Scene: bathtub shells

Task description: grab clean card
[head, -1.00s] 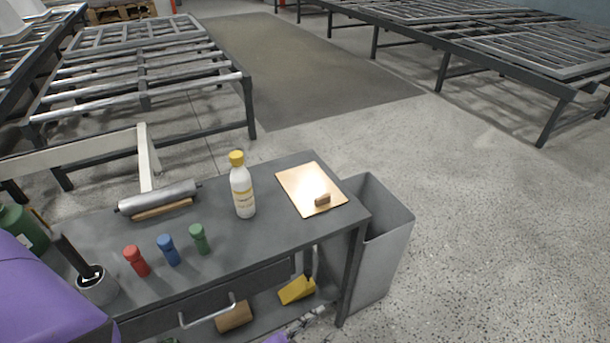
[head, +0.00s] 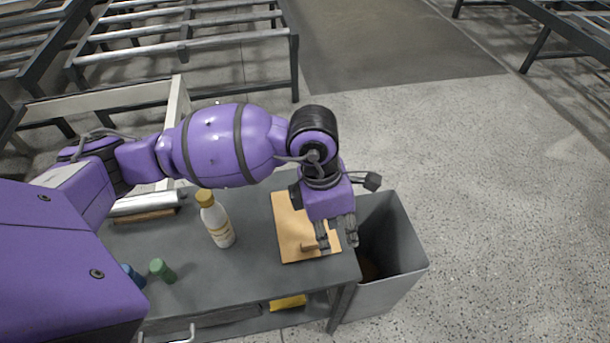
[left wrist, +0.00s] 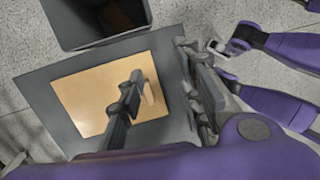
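A flat tan card (head: 290,225) lies on the right end of the grey bench top, with a small brown wooden grip (head: 309,247) on it near its front right part. The card also shows in the left wrist view (left wrist: 85,95), with the grip (left wrist: 148,93) upright there. My left gripper (head: 337,238) is over the card's right edge, its fingers apart and pointing down. One finger appears close beside the grip; I cannot tell if it touches. In the left wrist view the grip lies between the two fingers. What seems to be my right gripper (left wrist: 228,48) shows small at the upper right.
A white bottle with a yellow cap (head: 216,222) stands left of the card. A green peg (head: 161,270) and a roller (head: 147,201) are further left. An open grey bin (head: 395,265) stands against the bench's right end.

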